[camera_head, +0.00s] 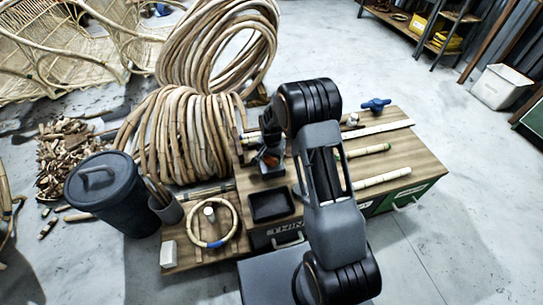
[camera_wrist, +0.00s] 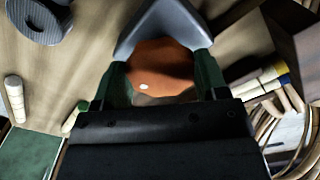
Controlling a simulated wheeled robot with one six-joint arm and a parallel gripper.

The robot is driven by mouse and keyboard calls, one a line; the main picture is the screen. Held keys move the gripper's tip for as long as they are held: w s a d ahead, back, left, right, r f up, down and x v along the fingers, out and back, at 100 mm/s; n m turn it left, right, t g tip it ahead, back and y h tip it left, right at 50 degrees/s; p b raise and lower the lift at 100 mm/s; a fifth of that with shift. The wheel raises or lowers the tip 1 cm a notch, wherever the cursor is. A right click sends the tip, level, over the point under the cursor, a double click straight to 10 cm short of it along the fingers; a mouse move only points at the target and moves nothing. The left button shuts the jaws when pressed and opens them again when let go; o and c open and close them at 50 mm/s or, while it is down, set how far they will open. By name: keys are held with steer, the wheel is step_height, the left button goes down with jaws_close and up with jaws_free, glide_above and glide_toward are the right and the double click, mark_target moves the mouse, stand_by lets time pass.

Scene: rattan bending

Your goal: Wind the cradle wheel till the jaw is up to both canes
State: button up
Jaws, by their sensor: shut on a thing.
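An orange wheel with a small white dot (camera_wrist: 160,68) sits between the two green-padded fingers of my gripper (camera_wrist: 158,82) in the wrist view. My gripper is shut on it, and my black gripper body hides its near side. In the head view a bit of the orange wheel (camera_head: 268,161) shows under my wrist. A grey angled part (camera_wrist: 163,24) stands just beyond the wheel. A pale cane (camera_head: 365,151) and a second pale cane (camera_head: 383,179) lie on the wooden bench (camera_head: 415,150), partly behind my arm. The cradle jaw and any gap to the canes cannot be made out.
A black tray (camera_head: 271,205) and a cane ring (camera_head: 213,223) are on the bench's front left. A blue-handled fitting (camera_head: 376,104) stands at the back right. Large cane coils (camera_head: 185,135) and a dark lidded bin (camera_head: 103,193) flank the left.

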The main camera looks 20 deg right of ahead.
mark_target(271, 158)
steer(key=shift+m, duration=0.9)
steer(key=o, duration=0.9)
step_height(271, 158, up, 14)
steer(key=p, duration=0.4)
steer(key=shift+f, duration=0.1)
